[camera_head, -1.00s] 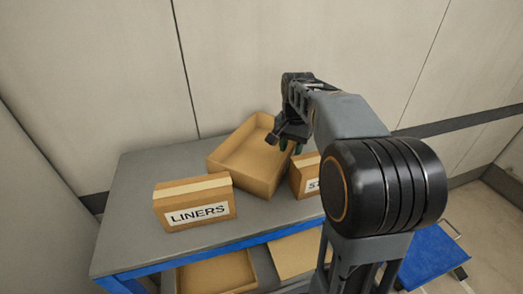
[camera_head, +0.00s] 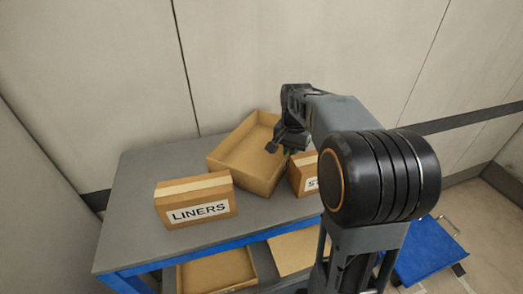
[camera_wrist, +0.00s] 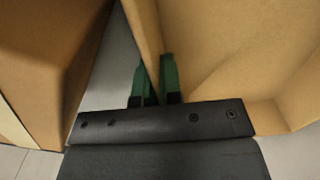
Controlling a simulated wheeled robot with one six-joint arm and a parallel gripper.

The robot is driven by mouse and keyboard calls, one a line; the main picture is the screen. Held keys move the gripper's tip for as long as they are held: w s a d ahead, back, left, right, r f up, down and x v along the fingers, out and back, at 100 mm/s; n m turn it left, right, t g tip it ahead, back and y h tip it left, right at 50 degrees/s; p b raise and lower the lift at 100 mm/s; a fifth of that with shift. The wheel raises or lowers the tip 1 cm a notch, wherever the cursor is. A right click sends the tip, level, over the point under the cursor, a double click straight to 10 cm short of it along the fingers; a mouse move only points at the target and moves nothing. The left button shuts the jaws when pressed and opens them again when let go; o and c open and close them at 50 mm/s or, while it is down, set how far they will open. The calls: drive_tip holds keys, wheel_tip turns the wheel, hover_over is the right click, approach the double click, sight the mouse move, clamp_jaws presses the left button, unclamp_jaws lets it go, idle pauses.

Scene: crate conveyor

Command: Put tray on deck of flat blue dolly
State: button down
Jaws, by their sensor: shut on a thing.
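An open tan cardboard tray (camera_head: 232,140) sits at an angle on the grey table top, between two boxes. My gripper (camera_head: 284,148) is at the tray's right wall. In the wrist view, its green fingers (camera_wrist: 155,80) are shut on the tray wall (camera_wrist: 150,30), one on each side. The tray's inside looks empty where it shows. The flat blue dolly (camera_head: 432,252) stands on the floor at the lower right, partly hidden behind my arm; the part of its deck that shows is bare.
The LINERS box (camera_head: 195,201) stands front left of the tray. A second labelled box (camera_head: 303,175) stands close by the tray's right side, partly hidden by my arm; it also shows in the wrist view (camera_wrist: 45,70). More cardboard trays (camera_head: 222,270) lie on the table's lower shelf.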

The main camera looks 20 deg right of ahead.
idle(0.4)
wheel_tip(320, 180, up, 12)
drive_tip(key=b, duration=0.2)
drive_tip(key=s+b, duration=0.6)
drive_tip(key=s, duration=1.2)
